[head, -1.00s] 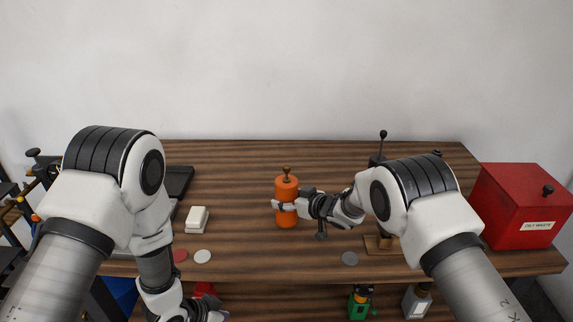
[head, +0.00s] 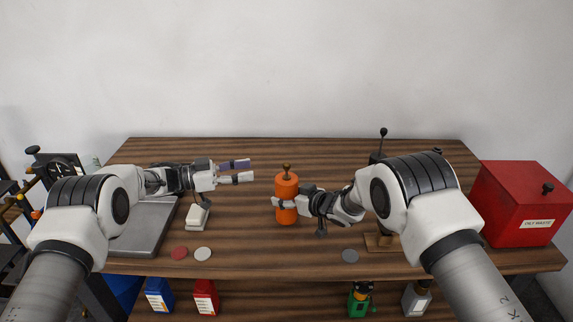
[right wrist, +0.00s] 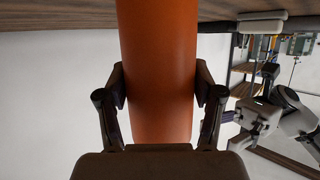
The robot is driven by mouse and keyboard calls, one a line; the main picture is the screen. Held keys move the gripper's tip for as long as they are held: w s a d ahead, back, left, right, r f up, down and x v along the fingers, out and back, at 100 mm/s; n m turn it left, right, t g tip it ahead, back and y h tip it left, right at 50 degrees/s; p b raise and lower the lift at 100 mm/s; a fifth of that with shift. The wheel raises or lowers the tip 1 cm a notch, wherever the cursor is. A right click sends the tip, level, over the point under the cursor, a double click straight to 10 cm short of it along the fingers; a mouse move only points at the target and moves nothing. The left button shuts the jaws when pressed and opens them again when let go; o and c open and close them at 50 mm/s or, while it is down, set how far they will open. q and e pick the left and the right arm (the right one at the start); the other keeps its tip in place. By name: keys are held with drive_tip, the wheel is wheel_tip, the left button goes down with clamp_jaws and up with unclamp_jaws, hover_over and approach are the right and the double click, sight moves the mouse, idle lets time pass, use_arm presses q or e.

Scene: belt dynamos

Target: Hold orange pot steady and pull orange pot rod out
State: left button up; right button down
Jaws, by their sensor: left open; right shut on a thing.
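The orange pot (head: 287,187) stands upright on the wooden table, near its middle. Its rod shows only as a brass knob (head: 286,168) at the top of the pot. My right gripper (head: 279,204) is shut around the pot's lower body from the right. In the right wrist view the orange pot (right wrist: 158,70) sits between both fingers, which touch its sides.
A white block (head: 197,216) lies below my left gripper. Red (head: 179,253), pale (head: 202,254) and grey discs (head: 350,256) lie near the front edge. A grey tray (head: 145,228) is at the left. A red waste bin (head: 520,205) stands at the right. Coloured containers stand below the tabletop.

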sight(287, 163)
use_arm(q)
drive_tip(key=x, duration=1.1)
drive_tip(key=shift+w+d, duration=0.1)
drive_tip(key=shift+d, duration=0.3)
clamp_jaws()
